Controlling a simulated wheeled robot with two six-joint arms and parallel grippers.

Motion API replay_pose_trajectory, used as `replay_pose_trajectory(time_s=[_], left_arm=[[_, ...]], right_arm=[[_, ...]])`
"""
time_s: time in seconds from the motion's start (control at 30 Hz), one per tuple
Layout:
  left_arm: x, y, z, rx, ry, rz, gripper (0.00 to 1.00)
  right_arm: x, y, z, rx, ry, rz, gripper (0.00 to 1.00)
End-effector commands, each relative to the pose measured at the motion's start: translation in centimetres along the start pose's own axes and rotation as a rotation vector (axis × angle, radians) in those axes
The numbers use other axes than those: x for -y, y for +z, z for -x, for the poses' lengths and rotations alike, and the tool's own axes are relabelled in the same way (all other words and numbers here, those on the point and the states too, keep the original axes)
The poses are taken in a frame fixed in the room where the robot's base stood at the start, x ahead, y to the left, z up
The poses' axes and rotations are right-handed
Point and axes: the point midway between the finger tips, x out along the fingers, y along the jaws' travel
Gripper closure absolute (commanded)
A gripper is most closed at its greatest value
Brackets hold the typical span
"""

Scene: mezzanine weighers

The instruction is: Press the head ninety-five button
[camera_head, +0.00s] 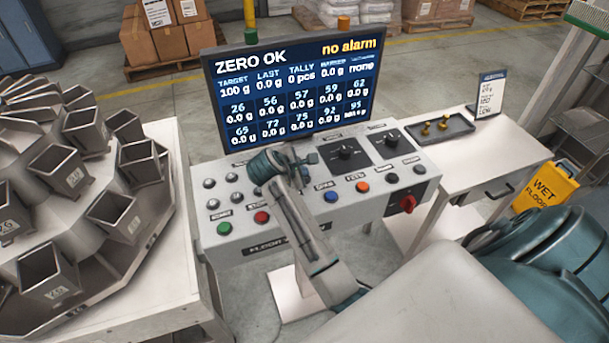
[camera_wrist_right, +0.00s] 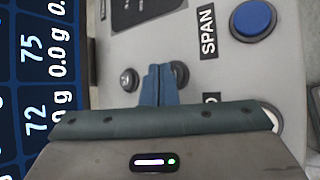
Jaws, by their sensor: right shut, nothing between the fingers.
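The control console (camera_head: 390,205) carries a cluster of small round silver buttons (camera_head: 208,183) on its left half. Their labels are too small to read, so I cannot tell which is head ninety-five. My right gripper (camera_head: 308,160) is over the console, below the screen, and hides part of the cluster. In the right wrist view its blue fingers (camera_wrist_right: 160,85) are shut and empty. They lie between a small silver button (camera_wrist_right: 128,79) and a darker button (camera_wrist_right: 180,73); contact cannot be told. My left gripper is not in view.
The screen (camera_head: 295,85) reads "ZERO OK" and "no alarm", with 95 at its lower right. The console also has a blue button (camera_head: 331,196), a green button (camera_head: 224,228), a red button (camera_head: 261,217) and a red switch (camera_head: 408,204). A weigher (camera_head: 60,190) stands left.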

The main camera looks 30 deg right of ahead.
Motion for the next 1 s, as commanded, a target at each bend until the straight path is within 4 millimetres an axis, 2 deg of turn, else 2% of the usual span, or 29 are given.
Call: replay_pose_trajectory(time_s=[1.0], left_arm=[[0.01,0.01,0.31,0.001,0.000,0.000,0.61]], right_arm=[[0.46,-0.45,-0.63,0.000,0.000,0.000,1.00]])
